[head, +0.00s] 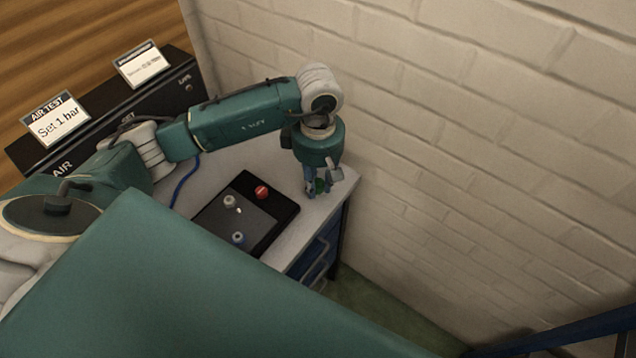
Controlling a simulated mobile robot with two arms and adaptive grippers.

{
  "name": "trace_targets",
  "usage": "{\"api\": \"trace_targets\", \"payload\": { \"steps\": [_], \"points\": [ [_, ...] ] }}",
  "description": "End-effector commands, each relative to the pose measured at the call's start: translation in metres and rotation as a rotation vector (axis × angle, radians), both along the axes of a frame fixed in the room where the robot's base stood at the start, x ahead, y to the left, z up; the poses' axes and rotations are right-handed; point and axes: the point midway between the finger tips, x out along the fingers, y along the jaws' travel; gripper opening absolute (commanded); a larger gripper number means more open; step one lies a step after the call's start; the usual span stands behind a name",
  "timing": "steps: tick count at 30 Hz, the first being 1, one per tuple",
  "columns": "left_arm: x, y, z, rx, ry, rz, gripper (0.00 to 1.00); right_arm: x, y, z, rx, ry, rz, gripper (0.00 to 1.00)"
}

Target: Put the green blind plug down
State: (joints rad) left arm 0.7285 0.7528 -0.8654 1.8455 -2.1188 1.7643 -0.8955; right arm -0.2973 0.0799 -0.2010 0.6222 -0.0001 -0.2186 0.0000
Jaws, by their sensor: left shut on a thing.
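My left gripper (320,186) points down over the back right corner of the light worktop (291,245) in the head view. It is shut on the green blind plug (320,186), of which only a small green part shows between the fingers. I cannot tell whether the plug touches the worktop. My right gripper is not in view.
A brick wall (480,140) stands close on the right. A black box (110,105) with an AIR TEST sign (55,121) stands at the back left.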

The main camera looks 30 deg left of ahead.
Motion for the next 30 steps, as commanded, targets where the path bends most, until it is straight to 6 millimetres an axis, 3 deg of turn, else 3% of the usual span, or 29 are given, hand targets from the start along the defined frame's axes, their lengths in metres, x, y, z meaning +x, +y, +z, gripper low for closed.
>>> {"api": "trace_targets", "payload": {
  "steps": [5,29,30],
  "points": [
    [0.0,-0.001,-0.017,-0.001,-0.001,-0.001,0.0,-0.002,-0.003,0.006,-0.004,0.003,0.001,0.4],
    [0.0,0.0,-0.031,0.0,-0.002,0.0,0.0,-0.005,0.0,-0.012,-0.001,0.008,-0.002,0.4],
    [0.0,0.0,-0.03,0.0,-0.001,0.0,0.26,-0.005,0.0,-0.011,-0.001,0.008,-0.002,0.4]
  ]
}}
